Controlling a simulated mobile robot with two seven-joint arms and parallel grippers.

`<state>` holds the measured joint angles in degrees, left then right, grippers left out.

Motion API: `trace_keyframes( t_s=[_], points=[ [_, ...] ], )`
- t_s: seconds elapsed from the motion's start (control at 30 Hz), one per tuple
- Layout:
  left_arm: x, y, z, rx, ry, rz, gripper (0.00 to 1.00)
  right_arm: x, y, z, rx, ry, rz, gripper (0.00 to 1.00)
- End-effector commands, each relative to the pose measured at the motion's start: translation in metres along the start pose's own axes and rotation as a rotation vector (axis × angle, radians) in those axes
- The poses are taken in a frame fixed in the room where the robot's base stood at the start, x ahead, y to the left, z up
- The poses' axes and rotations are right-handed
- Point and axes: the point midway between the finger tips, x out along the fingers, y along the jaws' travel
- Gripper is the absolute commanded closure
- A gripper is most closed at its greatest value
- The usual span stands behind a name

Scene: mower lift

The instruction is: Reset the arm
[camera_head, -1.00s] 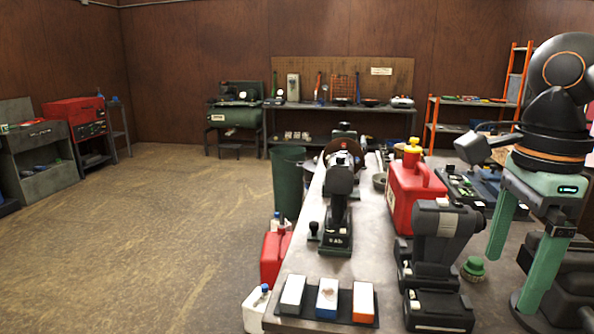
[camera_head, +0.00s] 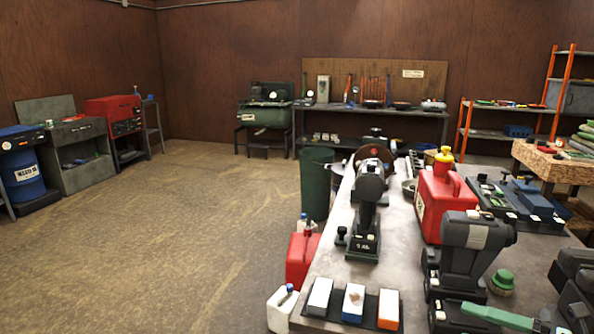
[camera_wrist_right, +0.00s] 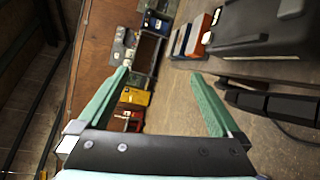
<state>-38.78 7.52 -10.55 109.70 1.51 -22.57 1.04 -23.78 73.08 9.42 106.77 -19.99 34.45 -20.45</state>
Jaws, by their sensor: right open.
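My right gripper (camera_wrist_right: 160,90) shows in the right wrist view with its two green fingers spread wide and nothing between them. My left gripper is in neither view.
A cluttered workbench (camera_head: 404,217) fills the right side, with a red fuel can (camera_head: 437,205), a bench tool (camera_head: 368,205) and small boxes (camera_head: 353,303). A green bin (camera_head: 316,183) stands beside it. The floor (camera_head: 180,240) at left is open.

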Motion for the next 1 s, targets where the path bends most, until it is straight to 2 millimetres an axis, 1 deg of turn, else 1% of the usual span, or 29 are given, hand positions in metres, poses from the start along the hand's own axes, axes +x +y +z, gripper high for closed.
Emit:
trace_keyframes(
  t_s=[0.03,0.17,0.2,0.27,0.3,0.37,0.4,0.47,0.5,0.57,0.6,0.7,0.8,0.9,1.0],
  points=[
    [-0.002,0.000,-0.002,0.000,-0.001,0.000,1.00,-0.001,-0.019,-0.004,0.132,-0.081,0.019,0.00],
    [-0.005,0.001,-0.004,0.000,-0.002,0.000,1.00,-0.003,-0.073,-0.017,0.465,-0.284,0.039,0.00],
    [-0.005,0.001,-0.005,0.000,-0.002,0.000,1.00,-0.004,-0.091,-0.025,0.569,-0.343,0.040,0.00],
    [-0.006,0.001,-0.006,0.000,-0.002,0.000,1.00,-0.004,-0.117,-0.041,0.728,-0.429,0.040,0.00],
    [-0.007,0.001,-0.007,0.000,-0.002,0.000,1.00,-0.005,-0.134,-0.053,0.837,-0.485,0.038,0.00],
    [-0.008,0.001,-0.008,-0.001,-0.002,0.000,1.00,-0.003,-0.158,-0.075,0.998,-0.564,0.031,0.00],
    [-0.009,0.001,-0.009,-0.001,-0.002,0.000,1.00,-0.002,-0.173,-0.092,1.106,-0.615,0.023,0.00],
    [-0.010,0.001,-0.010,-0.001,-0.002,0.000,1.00,0.001,-0.193,-0.121,1.269,-0.688,0.009,0.00],
    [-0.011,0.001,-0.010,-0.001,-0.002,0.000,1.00,0.005,-0.205,-0.141,1.378,-0.732,-0.002,0.00],
    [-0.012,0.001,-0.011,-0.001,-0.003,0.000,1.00,0.011,-0.218,-0.174,1.533,-0.792,-0.022,0.00],
    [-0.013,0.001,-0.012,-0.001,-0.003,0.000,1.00,0.015,-0.225,-0.194,1.627,-0.827,-0.037,0.00],
    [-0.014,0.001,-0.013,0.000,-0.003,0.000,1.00,0.027,-0.234,-0.239,1.828,-0.893,-0.072,0.00],
    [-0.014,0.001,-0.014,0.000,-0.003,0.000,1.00,0.037,-0.236,-0.271,1.962,-0.932,-0.102,0.00],
    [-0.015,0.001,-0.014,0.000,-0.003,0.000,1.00,0.042,-0.236,-0.288,2.033,-0.951,-0.121,0.00],
    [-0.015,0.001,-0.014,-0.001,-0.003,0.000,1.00,0.044,-0.236,-0.292,2.053,-0.956,-0.126,0.00]
  ],
)
